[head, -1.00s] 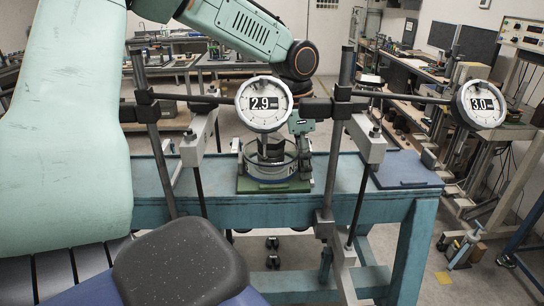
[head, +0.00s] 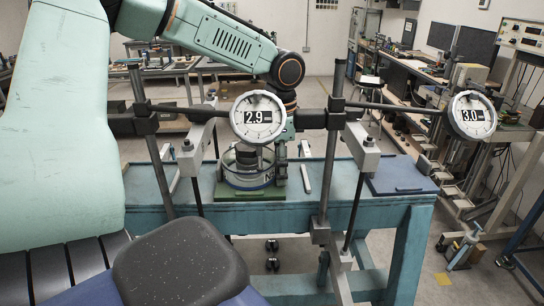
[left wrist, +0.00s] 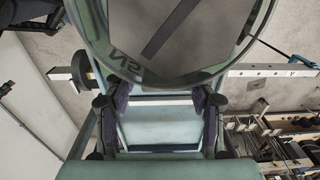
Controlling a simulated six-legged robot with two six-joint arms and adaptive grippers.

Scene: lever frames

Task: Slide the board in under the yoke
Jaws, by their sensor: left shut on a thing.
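The green board (head: 208,194) lies on the blue bench and carries a clear round vessel (head: 248,178) with a dark block inside. What looks like the yoke is a dark crossbar (head: 312,119) between two upright posts, with a round dial reading 2.9 (head: 258,117) at its middle. The board shows below and behind the crossbar; its depth relative to it is hard to tell. My left gripper (head: 290,128) is partly hidden behind the dial. In the left wrist view its purple-padded fingers (left wrist: 160,100) are shut on the board's edge, close beside the vessel. My right gripper is not in view.
A second dial reading 3.0 (head: 472,115) hangs on a rod at the right. A blue pad (head: 400,177) lies on the bench's right end. The posts (head: 327,165) and slanted rods stand in front of the bench. A pale bar (head: 305,168) is right of the board.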

